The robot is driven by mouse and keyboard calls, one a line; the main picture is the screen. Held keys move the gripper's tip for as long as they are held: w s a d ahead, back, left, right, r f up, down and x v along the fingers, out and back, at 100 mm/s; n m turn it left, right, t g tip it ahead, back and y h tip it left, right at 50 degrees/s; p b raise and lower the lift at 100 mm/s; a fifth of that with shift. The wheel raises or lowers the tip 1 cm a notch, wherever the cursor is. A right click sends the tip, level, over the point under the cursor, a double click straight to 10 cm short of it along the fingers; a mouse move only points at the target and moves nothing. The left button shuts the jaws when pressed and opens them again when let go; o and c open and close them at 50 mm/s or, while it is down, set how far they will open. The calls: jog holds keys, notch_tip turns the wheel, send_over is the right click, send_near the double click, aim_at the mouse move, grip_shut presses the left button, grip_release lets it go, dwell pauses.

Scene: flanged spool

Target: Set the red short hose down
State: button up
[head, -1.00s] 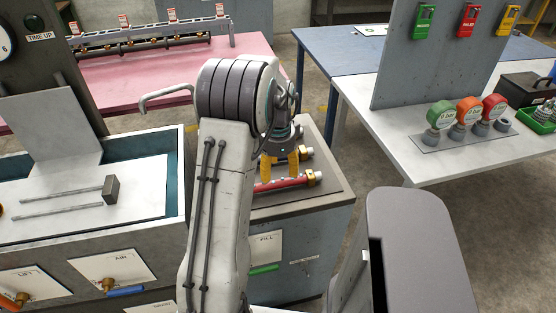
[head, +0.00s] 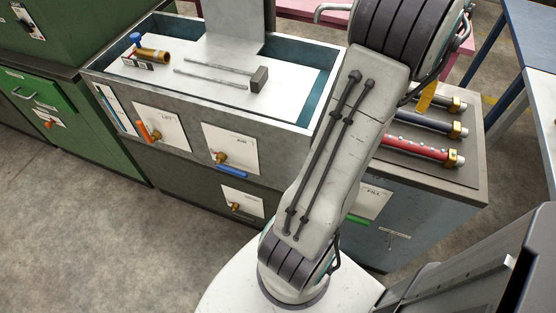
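The red short hose (head: 417,149) lies on the dark top of the grey cabinet at the right, with brass fittings at its end. It is the nearest of the hoses there; its left end is hidden by my arm. Of my gripper, one yellow finger (head: 426,97) shows past my arm, above and behind the red hose and apart from it in the picture. The other finger is hidden, so its opening does not show. No hose is seen hanging from the visible finger.
A dark blue hose (head: 430,123) and a black hose (head: 450,104) lie behind the red one. To the left is a sink-like bench (head: 215,127) with a brass cylinder (head: 152,55) and valve handles. A green cabinet (head: 50,100) stands far left. The floor in front is clear.

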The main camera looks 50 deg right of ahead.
jog(key=w+a+r+n+t, duration=0.1)
jog(key=w+a+r+n, duration=0.1)
jog(key=w+a+n, duration=0.55)
jog(key=w+a+r+n, duration=0.2)
jog(key=w+a+n, duration=0.3)
jog(key=w+a, duration=0.55)
jog(key=s+a+f+n+t, duration=0.1)
jog(key=s+a+n, duration=0.1)
jog(key=a+n, duration=0.6)
jog(key=s+a+f+n+t, duration=0.1)
jog(key=a+n, duration=0.6)
jog(key=a, duration=0.8)
jog(key=shift+s+f+n+y, duration=0.35)
jog(key=shift+s+f, duration=0.2)
jog(key=shift+s, duration=0.15)
jog(key=shift+a, duration=0.1)
